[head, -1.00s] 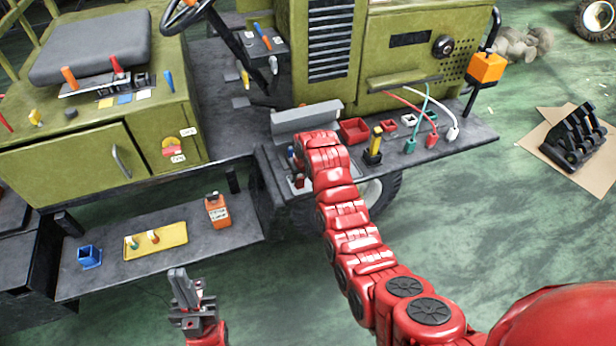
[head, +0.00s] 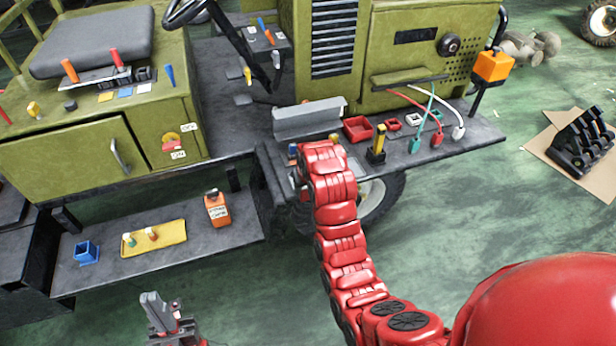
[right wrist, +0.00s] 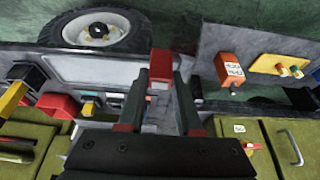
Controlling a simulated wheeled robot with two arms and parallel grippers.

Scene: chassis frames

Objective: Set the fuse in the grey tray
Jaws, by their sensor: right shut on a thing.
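A small red block (right wrist: 161,65), which looks like the fuse, is between the fingertips of my right gripper (right wrist: 160,88). In the head view my right arm hides this gripper and the block.
A red bin (head: 357,129), a yellow-handled black item (head: 377,143) and coloured cables (head: 437,138) are right of the grey piece. The lower step holds a blue cup (head: 87,252), a yellow tray (head: 172,244) and an orange bottle (head: 216,209). The wheel (right wrist: 97,30) is close by.

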